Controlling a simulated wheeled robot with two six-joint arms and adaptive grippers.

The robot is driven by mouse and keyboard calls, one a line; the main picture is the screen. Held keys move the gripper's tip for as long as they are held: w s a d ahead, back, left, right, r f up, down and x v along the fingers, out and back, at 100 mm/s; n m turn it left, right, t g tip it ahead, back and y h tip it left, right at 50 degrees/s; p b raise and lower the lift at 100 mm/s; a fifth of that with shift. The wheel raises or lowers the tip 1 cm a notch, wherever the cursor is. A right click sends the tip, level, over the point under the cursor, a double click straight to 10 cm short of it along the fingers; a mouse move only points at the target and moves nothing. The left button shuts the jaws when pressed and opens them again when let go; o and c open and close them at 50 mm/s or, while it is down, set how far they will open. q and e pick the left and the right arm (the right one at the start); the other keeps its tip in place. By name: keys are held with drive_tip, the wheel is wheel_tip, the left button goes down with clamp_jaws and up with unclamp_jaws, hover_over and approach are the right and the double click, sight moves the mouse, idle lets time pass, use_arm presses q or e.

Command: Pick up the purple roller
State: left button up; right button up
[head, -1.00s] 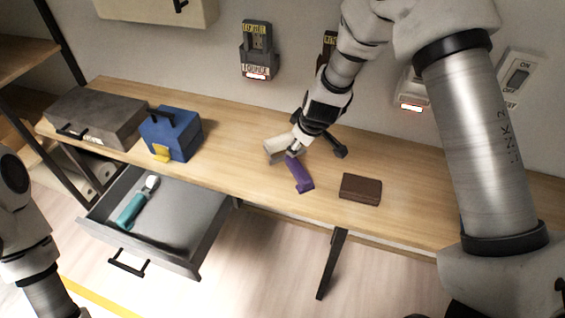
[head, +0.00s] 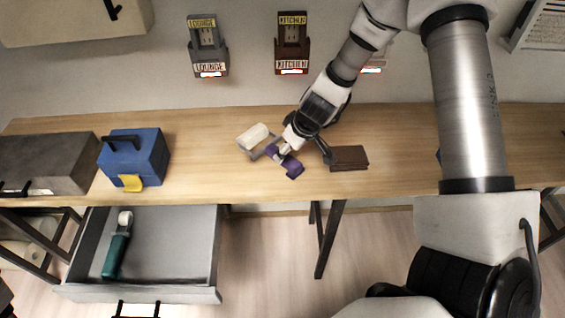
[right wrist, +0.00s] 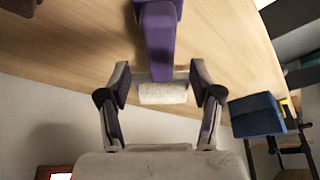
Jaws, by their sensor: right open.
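The purple roller lies on the wooden table, with a purple handle (head: 293,168) and a white roller head (head: 253,136). My right gripper (head: 283,151) is down at it, over the part between head and handle. In the right wrist view the open fingers (right wrist: 158,82) stand on either side of the roller. The purple handle (right wrist: 158,42) runs between and beyond the fingertips, and the white head (right wrist: 163,93) shows between the fingers. Gaps show on both sides, so it is not clasped. My left gripper is not in view.
A brown block (head: 349,158) lies just right of the handle. A blue box (head: 150,155) with a yellow latch and a grey case (head: 45,163) stand to the left. A teal-handled roller (head: 117,250) lies in the open drawer (head: 170,245). Lounge (head: 208,45) and kitchen (head: 292,42) wall units hang behind.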

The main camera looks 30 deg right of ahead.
drive_tip(key=b+x, duration=0.3)
drive_tip(key=x, duration=0.2)
drive_tip(key=shift+w+a+b, duration=0.1)
drive_tip(key=shift+w+b, duration=0.05)
drive_tip(key=shift+b, duration=0.15)
drive_tip(key=shift+w+r, duration=0.1)
drive_tip(key=shift+r, duration=0.15)
clamp_jaws()
wheel_tip(320, 180, up, 10)
drive_tip(key=p, duration=1)
drive_tip(key=shift+r, duration=0.15)
